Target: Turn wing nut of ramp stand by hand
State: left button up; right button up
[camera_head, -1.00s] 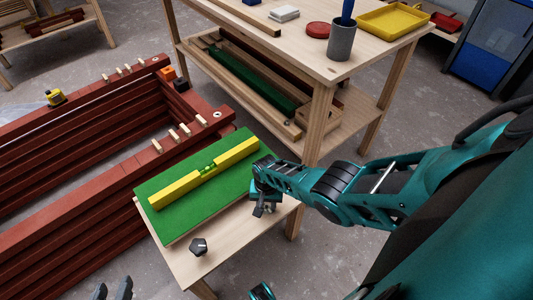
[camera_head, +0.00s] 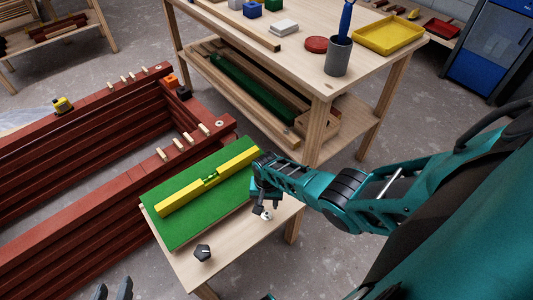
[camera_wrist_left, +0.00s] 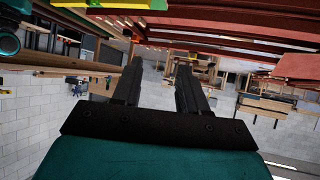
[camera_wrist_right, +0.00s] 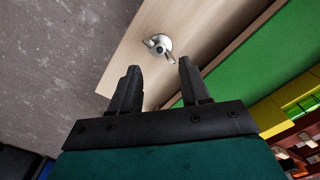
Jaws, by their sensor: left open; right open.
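The ramp stand (camera_head: 225,258) is a low pale wooden bench with a green board lying slanted on it. A silver wing nut (camera_wrist_right: 158,46) sits on the bare wood; in the head view it is a small pale shape (camera_head: 266,215) just below my right gripper (camera_head: 260,208). In the right wrist view my right gripper (camera_wrist_right: 159,68) is open and empty, with the wing nut just beyond and between its fingertips, apart from them. My left gripper (camera_head: 113,290) is open and empty at the bottom edge of the head view, away from the stand; its fingers also show in the left wrist view (camera_wrist_left: 160,75).
A yellow spirit level (camera_head: 210,180) lies along the green board. A black knob (camera_head: 203,253) is on the stand's near end. Dark red battens (camera_head: 110,190) with wooden pegs fill the left. A workbench (camera_head: 300,75) stands behind. Grey floor is open in front.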

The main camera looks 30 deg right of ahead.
pick_arm(q)
jog(key=a+p, duration=0.1)
jog(key=s+p, duration=0.1)
jog(key=a+p, duration=0.1)
jog(key=shift+s+a+r+y, duration=0.25)
jog(key=shift+a+r+y, duration=0.1)
jog(key=shift+y, duration=0.05)
pick_arm(e)
notch_tip(320, 180, up, 6)
jog(key=shift+r, duration=0.25)
pick_arm(q)
jog(key=shift+d, duration=0.1)
pick_arm(e)
jog(key=s+a+r+n+t+y+p, duration=0.1)
jog(key=s+a+r+n+t, duration=0.1)
jog(key=s+a+n+t, duration=0.3)
pick_arm(q)
jog(key=shift+r+p, duration=0.5)
jog(key=shift+r, duration=0.3)
pick_arm(e)
jog(key=s+a+r+n+t, duration=0.2)
jog(key=s+r+t, duration=0.1)
jog(key=r, duration=0.4)
jog(key=s+a+r+n+t+y, duration=0.1)
jog(key=s+r+n+t, duration=0.1)
jog(key=r, duration=0.5)
jog(key=shift+s+a+r+n+t, duration=0.4)
jog(key=shift+s+n, duration=0.2)
jog(key=shift+n, duration=0.1)
